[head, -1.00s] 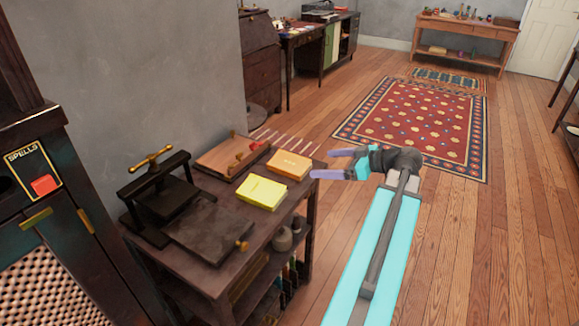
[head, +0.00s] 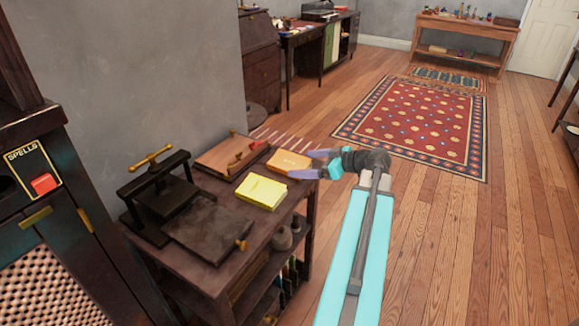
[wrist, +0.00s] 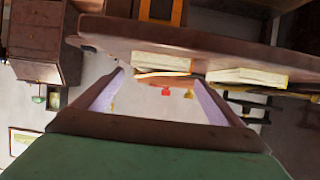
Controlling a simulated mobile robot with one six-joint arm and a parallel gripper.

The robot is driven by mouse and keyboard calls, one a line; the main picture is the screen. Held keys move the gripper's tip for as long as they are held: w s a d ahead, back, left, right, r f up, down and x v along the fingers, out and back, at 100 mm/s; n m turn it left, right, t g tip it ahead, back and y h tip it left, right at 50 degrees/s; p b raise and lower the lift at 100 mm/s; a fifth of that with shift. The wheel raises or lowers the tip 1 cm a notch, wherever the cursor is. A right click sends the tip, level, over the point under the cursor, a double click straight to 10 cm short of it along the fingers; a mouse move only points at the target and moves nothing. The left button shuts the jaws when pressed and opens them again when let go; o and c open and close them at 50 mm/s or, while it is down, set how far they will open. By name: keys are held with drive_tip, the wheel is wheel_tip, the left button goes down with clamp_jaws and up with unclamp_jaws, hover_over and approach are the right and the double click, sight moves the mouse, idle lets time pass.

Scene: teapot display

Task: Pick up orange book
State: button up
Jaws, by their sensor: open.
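The orange book (head: 285,162) lies flat on the dark wooden side table (head: 187,264), near its right edge. My gripper (head: 304,164) is open at the right end of the book, and its pale purple fingertips overlap the book's right edge in the head view. I cannot tell whether they touch it. In the wrist view, which looks upside down, the orange book (wrist: 162,64) shows its pale pages and a strip of orange cover between and just beyond the fingers (wrist: 158,80). Nothing is held.
A yellow book (head: 261,192) lies just in front of the orange one. A wooden board (head: 222,157), thin pale sticks (head: 285,139) and a black press (head: 160,190) share the tabletop. The wall is behind. Open floor lies to the right.

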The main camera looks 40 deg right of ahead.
sight(289, 163)
drive_tip(key=shift+x, duration=2.6)
drive_tip(key=c, duration=1.2)
drive_tip(key=shift+r, duration=0.2)
